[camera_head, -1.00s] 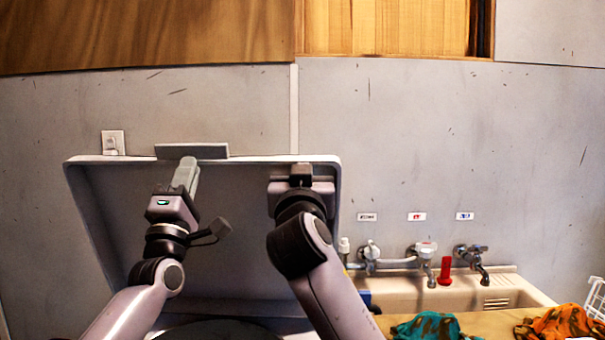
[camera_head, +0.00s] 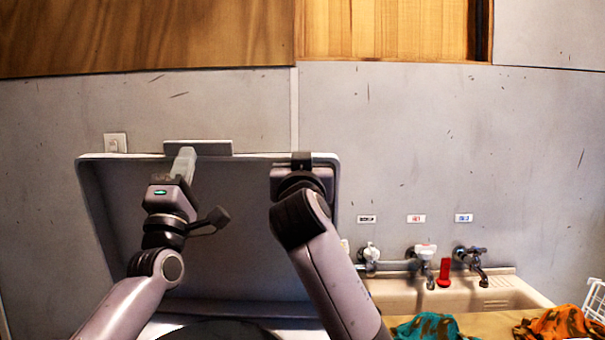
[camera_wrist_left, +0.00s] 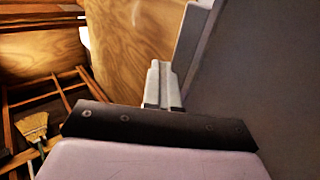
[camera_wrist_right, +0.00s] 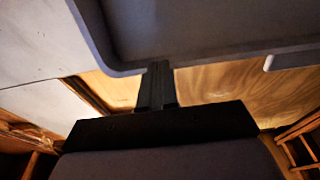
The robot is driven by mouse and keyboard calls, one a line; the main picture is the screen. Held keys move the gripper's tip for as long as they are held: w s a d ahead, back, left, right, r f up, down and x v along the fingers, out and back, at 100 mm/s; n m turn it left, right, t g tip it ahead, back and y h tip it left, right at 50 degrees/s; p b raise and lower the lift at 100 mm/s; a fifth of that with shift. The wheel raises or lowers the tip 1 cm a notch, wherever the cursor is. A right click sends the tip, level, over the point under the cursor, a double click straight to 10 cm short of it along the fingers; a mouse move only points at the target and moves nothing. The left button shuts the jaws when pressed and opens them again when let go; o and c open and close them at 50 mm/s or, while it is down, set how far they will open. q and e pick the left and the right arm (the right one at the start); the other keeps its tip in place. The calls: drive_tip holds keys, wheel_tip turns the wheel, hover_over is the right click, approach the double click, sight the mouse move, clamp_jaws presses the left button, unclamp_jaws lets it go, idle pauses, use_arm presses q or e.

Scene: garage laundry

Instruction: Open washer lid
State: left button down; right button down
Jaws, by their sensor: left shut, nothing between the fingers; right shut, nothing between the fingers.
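The washer lid (camera_head: 225,235) stands raised and nearly upright in the head view, its dark inner face toward me. A grey handle strip (camera_head: 215,147) sits on its top edge. My left gripper (camera_head: 184,160) is shut and empty at the lid's top edge, just under the strip. In the left wrist view its fingers (camera_wrist_left: 162,85) lie close beside the lid edge (camera_wrist_left: 195,45). My right gripper (camera_head: 302,160) is shut and empty at the lid's top right corner. In the right wrist view its fingertips (camera_wrist_right: 157,75) overlap the lid rim (camera_wrist_right: 200,52); contact is unclear.
A sink (camera_head: 400,297) with several taps (camera_head: 425,255) and a red object (camera_head: 444,272) is at the right. Teal (camera_head: 425,327) and orange (camera_head: 560,323) cloths lie in front of it. The wall with a switch (camera_head: 115,143) is behind the lid. A broom (camera_wrist_left: 33,127) shows in the left wrist view.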

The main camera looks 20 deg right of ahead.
use_arm(q)
drive_tip(key=c, duration=1.9)
unclamp_jaws()
drive_tip(key=o, duration=1.1)
drive_tip(key=shift+f, duration=0.1)
